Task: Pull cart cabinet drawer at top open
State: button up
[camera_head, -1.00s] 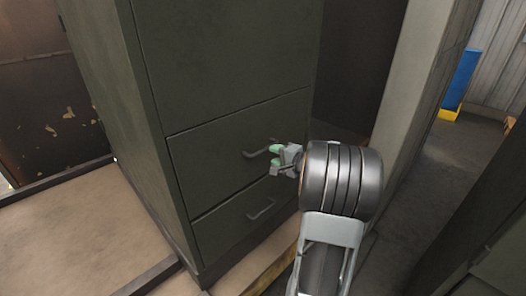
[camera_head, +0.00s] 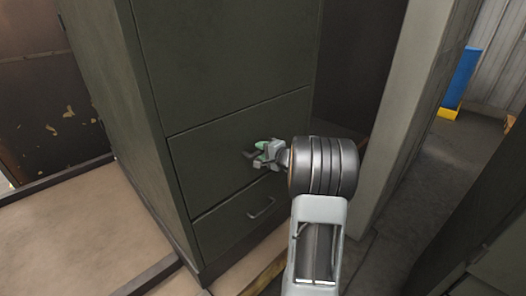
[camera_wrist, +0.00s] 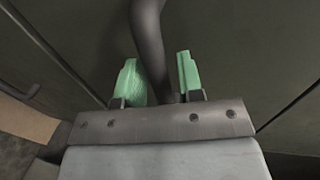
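The dark green-grey cabinet has an upper drawer (camera_head: 212,140) that looks closed, its front flush with the cabinet. Its dark bar handle (camera_head: 249,154) is partly hidden behind my gripper (camera_head: 262,154). In the wrist view, the handle (camera_wrist: 150,45) runs between the two green fingers of my gripper (camera_wrist: 160,78). The fingers stand apart on either side of it, and a gap shows between the handle and the right finger. The left finger is close to the handle; I cannot tell whether they touch.
A lower drawer with its own handle (camera_head: 262,208) sits below, closed. A tall grey panel (camera_head: 411,110) stands right of my arm. A low dark rail (camera_head: 152,277) runs along the floor at left. A blue post (camera_head: 460,78) is farther back.

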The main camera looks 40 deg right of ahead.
grip_shut()
